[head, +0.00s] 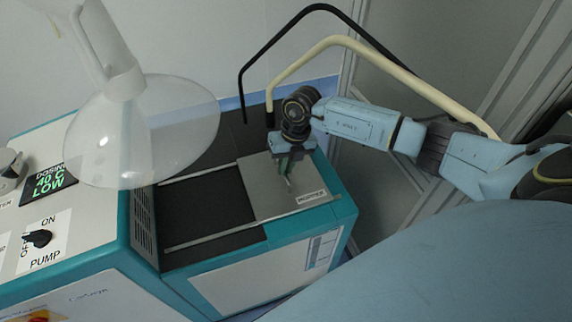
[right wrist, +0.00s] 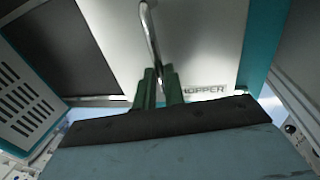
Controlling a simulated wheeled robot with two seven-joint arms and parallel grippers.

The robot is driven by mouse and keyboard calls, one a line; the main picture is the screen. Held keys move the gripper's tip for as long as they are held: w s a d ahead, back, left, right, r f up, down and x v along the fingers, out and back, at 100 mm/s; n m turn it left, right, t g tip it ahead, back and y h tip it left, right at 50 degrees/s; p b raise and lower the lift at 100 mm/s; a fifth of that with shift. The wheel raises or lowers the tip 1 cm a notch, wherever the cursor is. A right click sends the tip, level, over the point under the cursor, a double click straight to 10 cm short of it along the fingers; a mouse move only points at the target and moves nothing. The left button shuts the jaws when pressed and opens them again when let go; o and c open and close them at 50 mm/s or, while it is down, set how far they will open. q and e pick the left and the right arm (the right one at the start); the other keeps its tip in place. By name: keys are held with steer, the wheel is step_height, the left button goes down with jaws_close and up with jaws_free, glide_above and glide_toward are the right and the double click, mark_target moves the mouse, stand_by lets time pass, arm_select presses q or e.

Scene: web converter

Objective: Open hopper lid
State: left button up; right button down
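The hopper lid (head: 262,193) is a flat grey metal plate with a HOPPER label, lying on the right part of the teal-and-white machine's top. It fills much of the right wrist view (right wrist: 205,50). A thin curved metal handle (right wrist: 149,30) stands on the lid. My right gripper (head: 287,178) is over the lid, pointing down. In the right wrist view its green fingers (right wrist: 159,78) are close together, with the lower end of the handle between them. Finger contact is partly hidden. My left gripper is not in view.
A dark panel (head: 208,205) lies left of the lid between metal rails (head: 215,237). A translucent cone (head: 150,130) hangs at the left over the control panel with the PUMP knob (head: 39,238). Black and cream hoses (head: 330,42) arch behind my right arm.

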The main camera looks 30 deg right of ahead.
steer(key=w+a, duration=0.1)
steer(key=a, duration=0.3)
steer(key=w+a, duration=0.1)
steer(key=a, duration=0.3)
steer(key=w+a, duration=0.1)
steer(key=a, duration=0.3)
steer(key=shift+a, duration=0.25)
steer(key=c, duration=1.5)
jaws_free()
